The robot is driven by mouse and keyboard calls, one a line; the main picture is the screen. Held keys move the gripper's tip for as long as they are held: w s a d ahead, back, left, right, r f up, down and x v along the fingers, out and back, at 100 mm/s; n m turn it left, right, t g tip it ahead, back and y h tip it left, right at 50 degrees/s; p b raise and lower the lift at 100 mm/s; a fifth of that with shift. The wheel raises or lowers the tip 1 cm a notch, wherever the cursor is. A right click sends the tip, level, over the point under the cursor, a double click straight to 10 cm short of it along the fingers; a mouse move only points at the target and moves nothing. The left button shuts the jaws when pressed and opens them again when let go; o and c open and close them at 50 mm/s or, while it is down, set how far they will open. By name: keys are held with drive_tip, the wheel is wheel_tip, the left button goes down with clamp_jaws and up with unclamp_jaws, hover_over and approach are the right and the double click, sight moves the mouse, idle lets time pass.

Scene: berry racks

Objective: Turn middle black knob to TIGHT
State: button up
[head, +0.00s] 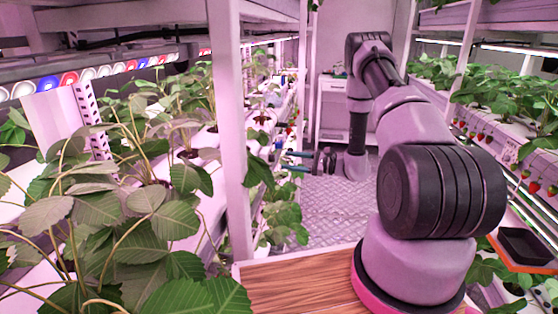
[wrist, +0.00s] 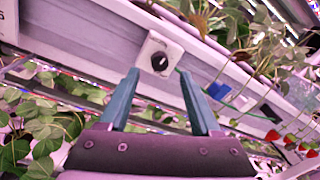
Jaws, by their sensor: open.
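In the wrist view a black knob (wrist: 159,61) sits on a white square plate (wrist: 176,53) on the side of the pale rack rail. My gripper (wrist: 158,76) is open, with its two blue-green fingers apart and pointing toward the rail. The knob lies between and just beyond the fingertips, and I see no contact. The knob's pointer and any TIGHT label are too small to read. In the head view my gripper (head: 290,162) reaches the left rack past the white post; the knob cannot be made out there.
A blue piece (wrist: 217,90) and a dark slot (wrist: 269,113) are on the rail right of the knob. Leaves and red berries (wrist: 273,135) hang close by. In the head view a white post (head: 232,130) stands near my gripper. The aisle floor (head: 335,205) is clear.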

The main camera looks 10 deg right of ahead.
sight(272, 158)
drive_tip(key=shift+x, duration=2.3)
drive_tip(key=shift+c, duration=0.3)
clamp_jaws()
